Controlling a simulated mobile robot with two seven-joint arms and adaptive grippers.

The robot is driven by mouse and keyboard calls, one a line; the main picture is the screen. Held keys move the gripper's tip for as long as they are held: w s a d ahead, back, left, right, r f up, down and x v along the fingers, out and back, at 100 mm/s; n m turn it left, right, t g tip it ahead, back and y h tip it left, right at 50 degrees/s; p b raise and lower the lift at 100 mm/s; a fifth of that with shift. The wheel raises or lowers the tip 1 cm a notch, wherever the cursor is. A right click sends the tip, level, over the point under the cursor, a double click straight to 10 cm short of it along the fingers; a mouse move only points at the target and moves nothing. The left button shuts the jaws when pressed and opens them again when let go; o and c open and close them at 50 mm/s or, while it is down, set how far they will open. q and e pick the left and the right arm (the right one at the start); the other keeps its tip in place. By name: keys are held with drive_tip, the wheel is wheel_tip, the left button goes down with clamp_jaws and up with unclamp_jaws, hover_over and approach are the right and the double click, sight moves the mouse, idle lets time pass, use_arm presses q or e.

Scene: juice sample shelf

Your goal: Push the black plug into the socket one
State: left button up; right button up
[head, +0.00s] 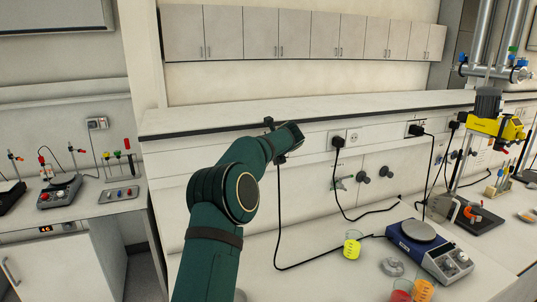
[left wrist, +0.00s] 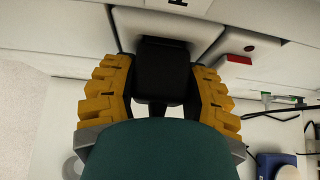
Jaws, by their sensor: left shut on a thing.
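My left gripper (left wrist: 162,66) is shut on the black plug (left wrist: 163,80), which sits between its two yellow fingers in the left wrist view. In the head view my dark green left arm reaches to the wall panel and hides most of the gripper. A little of the black plug (head: 281,159) shows below the arm's end, with its black cable (head: 279,215) hanging to the bench. The plug faces the light panel and hides the spot ahead of it. I cannot tell whether it is in socket one, which I cannot make out. My right gripper is not in view.
Another black plug (head: 338,142) sits in the panel beside a white socket plate (head: 353,137). A blue hotplate (head: 430,250), a yellow beaker (head: 352,245) and a red beaker (head: 401,291) stand on the bench. A red part (left wrist: 238,60) shows right of the gripper.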

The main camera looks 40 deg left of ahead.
use_arm(q)
drive_tip(key=o, duration=1.3)
drive_tip(key=shift+a+r, duration=0.2)
drive_tip(key=shift+o, duration=0.3)
drive_tip(key=shift+f, duration=0.15)
drive_tip(key=shift+w, duration=0.1)
drive_tip(key=shift+d, duration=0.1)
drive_tip(key=v, duration=1.2)
drive_tip(key=shift+f, duration=0.15)
